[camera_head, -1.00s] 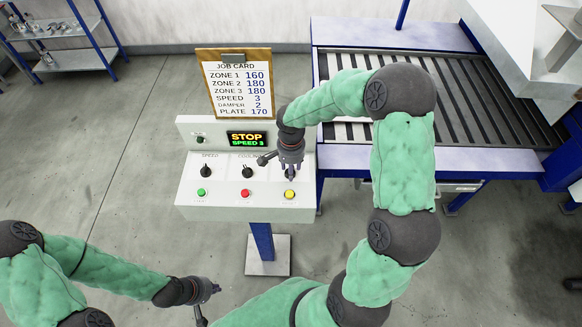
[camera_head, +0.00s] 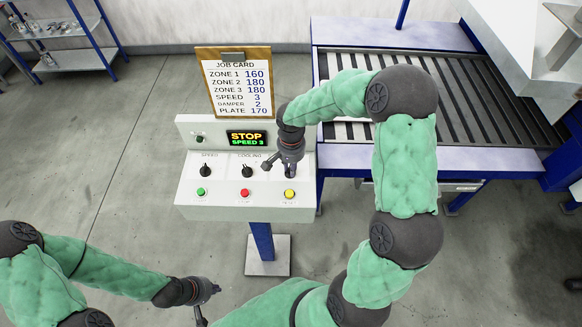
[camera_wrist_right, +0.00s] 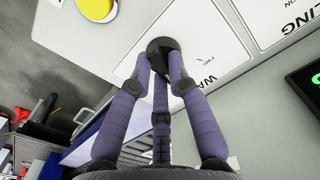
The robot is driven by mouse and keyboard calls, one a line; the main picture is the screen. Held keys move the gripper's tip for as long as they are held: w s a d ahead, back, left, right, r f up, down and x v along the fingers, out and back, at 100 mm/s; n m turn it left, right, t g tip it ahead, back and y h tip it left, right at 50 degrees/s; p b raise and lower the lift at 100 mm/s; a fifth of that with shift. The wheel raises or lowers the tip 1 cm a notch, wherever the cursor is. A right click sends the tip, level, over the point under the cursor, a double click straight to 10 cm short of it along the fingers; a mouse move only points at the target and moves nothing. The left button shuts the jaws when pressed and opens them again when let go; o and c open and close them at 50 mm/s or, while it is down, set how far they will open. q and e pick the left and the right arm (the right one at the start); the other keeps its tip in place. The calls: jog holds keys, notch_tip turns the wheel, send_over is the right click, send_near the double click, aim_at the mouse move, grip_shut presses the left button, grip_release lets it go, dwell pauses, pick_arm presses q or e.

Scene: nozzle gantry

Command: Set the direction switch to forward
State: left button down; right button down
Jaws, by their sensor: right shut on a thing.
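The direction switch, a black round knob (camera_wrist_right: 160,48), sits on a white panel plate in the right wrist view, beside small printed "FWD" lettering. My right gripper (camera_wrist_right: 160,62) has its purple fingers closed around it. In the head view my right gripper (camera_head: 291,174) points down at the right end of the control panel (camera_head: 245,213) and hides the switch. The way the knob points is hidden by the fingers. The display (camera_head: 247,138) reads STOP, SPEED 3. My left gripper (camera_head: 209,301) is low, in front of the panel and apart from it; its fingers are partly cut off.
The panel carries a speed knob (camera_head: 206,171), a cooling knob (camera_head: 247,171), and green (camera_head: 201,192), red (camera_head: 245,193) and yellow (camera_head: 290,194) buttons. A job card (camera_head: 236,88) stands behind. A slatted conveyor (camera_head: 452,100) lies to the right.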

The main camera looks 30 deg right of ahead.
jog(key=n, duration=0.4)
jog(key=shift+w+d+n, duration=0.1)
jog(key=shift+n, duration=0.2)
jog(key=n, duration=0.4)
jog(key=shift+w, duration=0.1)
jog(key=shift+n, duration=0.3)
jog(key=c, duration=1.2)
grip_release()
jog(key=shift+r, duration=0.1)
notch_tip(320, 180, up, 12)
jog(key=shift+f, duration=0.1)
